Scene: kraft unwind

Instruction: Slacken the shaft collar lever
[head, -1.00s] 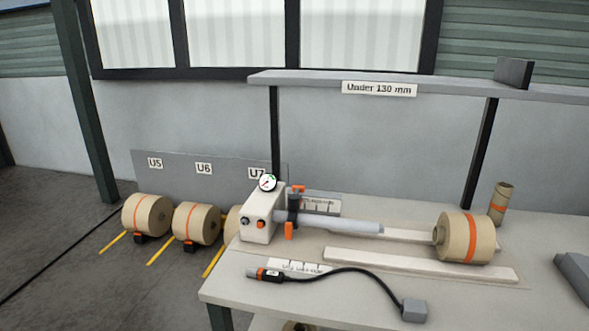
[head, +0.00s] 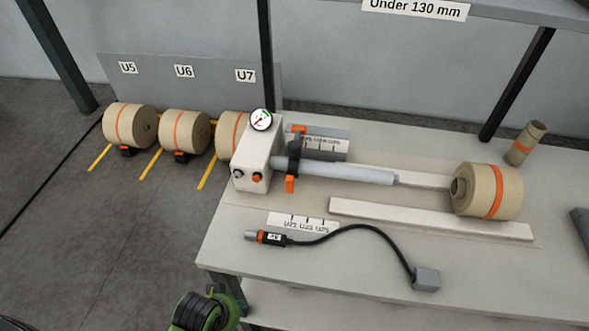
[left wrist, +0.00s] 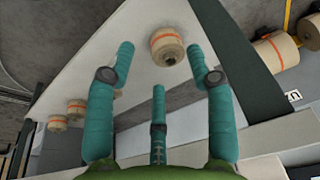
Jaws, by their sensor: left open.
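The shaft collar (head: 293,155) is a dark ring around the pale grey shaft (head: 345,172), close to the white block with a gauge. An orange piece (head: 290,184) hangs below the collar and another orange piece (head: 299,129) shows above it; I cannot tell which is the lever. My left gripper (left wrist: 160,62) shows in the left wrist view with its teal fingers spread and nothing between them. In the head view, a green and black part of my left arm shows at the bottom, left of the table and well away from the collar. My right gripper is out of view.
The white block (head: 257,158) carries a round gauge (head: 260,119). A kraft roll (head: 488,191) sits right of the shaft's end. A black hose (head: 370,230) lies along the table front (head: 330,272). A shelf post (head: 265,60) rises behind.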

